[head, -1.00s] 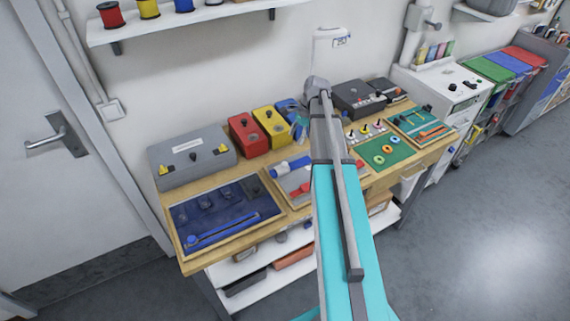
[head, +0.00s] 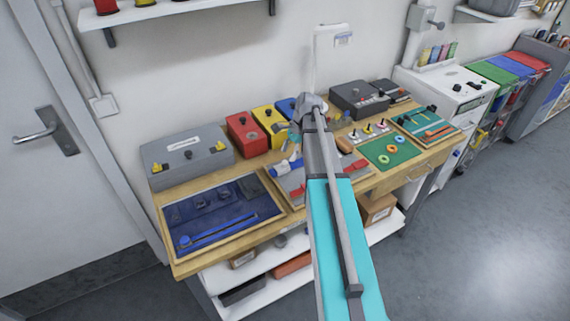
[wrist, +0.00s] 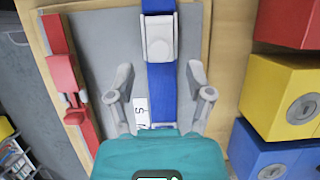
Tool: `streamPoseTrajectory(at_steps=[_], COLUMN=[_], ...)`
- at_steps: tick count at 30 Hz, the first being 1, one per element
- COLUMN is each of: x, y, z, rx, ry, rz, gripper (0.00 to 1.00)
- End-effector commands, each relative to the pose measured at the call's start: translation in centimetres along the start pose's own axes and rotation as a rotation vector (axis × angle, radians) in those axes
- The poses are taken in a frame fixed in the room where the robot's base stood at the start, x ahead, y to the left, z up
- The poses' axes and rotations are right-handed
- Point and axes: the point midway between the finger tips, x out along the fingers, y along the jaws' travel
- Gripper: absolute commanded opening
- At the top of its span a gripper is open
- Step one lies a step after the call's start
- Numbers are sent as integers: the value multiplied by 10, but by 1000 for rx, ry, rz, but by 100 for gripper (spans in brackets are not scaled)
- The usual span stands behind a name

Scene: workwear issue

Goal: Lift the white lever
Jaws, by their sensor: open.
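A whitish buckle with a flat lever-like plate (wrist: 158,38) sits on a blue strap (wrist: 161,85) in the wrist view. It looks like the white lever, and it appears down. The strap lies along a grey board (wrist: 98,50). My gripper (wrist: 160,74) is open and empty, its two grey fingers on either side of the strap, short of the buckle. I cannot tell its height above the board.
A red strap with a red buckle (wrist: 72,100) lies left of the blue strap. Red (head: 246,134), yellow (head: 270,124) and blue boxes stand close behind the tray. A grey box (head: 188,157) and a dark blue tray (head: 220,215) are at left, a green mat (head: 387,151) at right.

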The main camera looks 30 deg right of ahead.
Motion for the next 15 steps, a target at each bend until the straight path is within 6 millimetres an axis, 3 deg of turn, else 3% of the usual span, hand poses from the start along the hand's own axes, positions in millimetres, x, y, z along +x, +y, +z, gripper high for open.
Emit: streamPoseTrajectory(at_steps=[6, 15], x=[20, 28], y=[0, 0], z=[-1, -1], rx=[0, 0], ry=[0, 0], rz=[0, -1], gripper=[67, 67])
